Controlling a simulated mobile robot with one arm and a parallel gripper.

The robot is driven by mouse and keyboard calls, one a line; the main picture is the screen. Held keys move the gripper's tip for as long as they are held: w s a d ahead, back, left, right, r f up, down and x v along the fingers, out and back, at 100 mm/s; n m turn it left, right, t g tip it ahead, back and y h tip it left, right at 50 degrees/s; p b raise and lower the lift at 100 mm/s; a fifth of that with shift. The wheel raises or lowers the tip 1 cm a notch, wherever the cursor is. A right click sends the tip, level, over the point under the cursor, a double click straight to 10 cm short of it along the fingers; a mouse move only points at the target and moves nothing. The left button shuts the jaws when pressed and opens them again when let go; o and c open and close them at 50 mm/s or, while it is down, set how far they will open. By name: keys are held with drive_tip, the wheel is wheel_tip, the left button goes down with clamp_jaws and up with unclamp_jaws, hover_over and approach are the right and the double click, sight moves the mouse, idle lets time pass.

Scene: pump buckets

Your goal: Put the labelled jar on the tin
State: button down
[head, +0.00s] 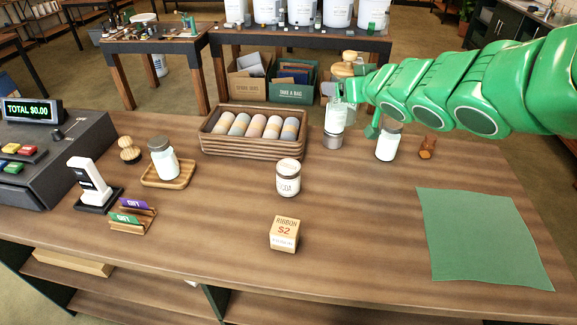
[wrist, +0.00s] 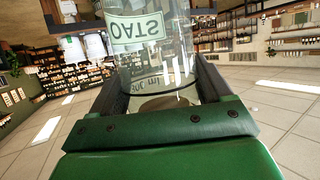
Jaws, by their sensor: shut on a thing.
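A clear jar (head: 335,117) with a green and white label is held upright-looking by my gripper (head: 346,92), right of the woven tray. In the wrist view the jar (wrist: 150,65) stands between the fingers of my gripper (wrist: 165,95); its label appears to read OATS, distorted. A silver-grey round thing (head: 333,142) shows directly under the held jar; I cannot tell whether it is a tin or whether they touch. A white lidded container marked SODA (head: 289,180) stands at mid-counter. Another white jar with a silver lid (head: 387,148) stands right of the held jar.
The tray of rolls (head: 250,150) lies close on the left. A white jar (head: 163,162) stands on a wooden coaster. A ribbon box (head: 284,234) is at the front. A green cloth (head: 480,235) lies right. A small brown object (head: 427,148) is near the back edge.

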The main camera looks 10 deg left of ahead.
drive_tip(key=s+a+n+g+y, duration=0.2)
drive_tip(key=s+a+n, duration=0.15)
drive_tip(key=s, duration=0.45)
drive_tip(key=s+a+n+g+y, duration=0.3)
drive_tip(key=s+a, duration=0.1)
drive_tip(key=s, duration=0.4)
drive_tip(key=shift+m, duration=0.25)
drive_tip(key=shift+w+a+f, duration=0.9)
drive_tip(key=shift+w+f, duration=1.2)
drive_tip(key=shift+f, duration=0.2)
drive_tip(key=shift+w+a+f, duration=0.85)
drive_tip(key=shift+w+f, duration=1.25)
drive_tip(key=shift+f, duration=0.15)
drive_tip(key=shift+w+a+f, duration=0.9)
drive_tip(key=shift+w+f, duration=1.2)
drive_tip(key=shift+f, duration=0.2)
drive_tip(key=shift+f, duration=0.15)
unclamp_jaws()
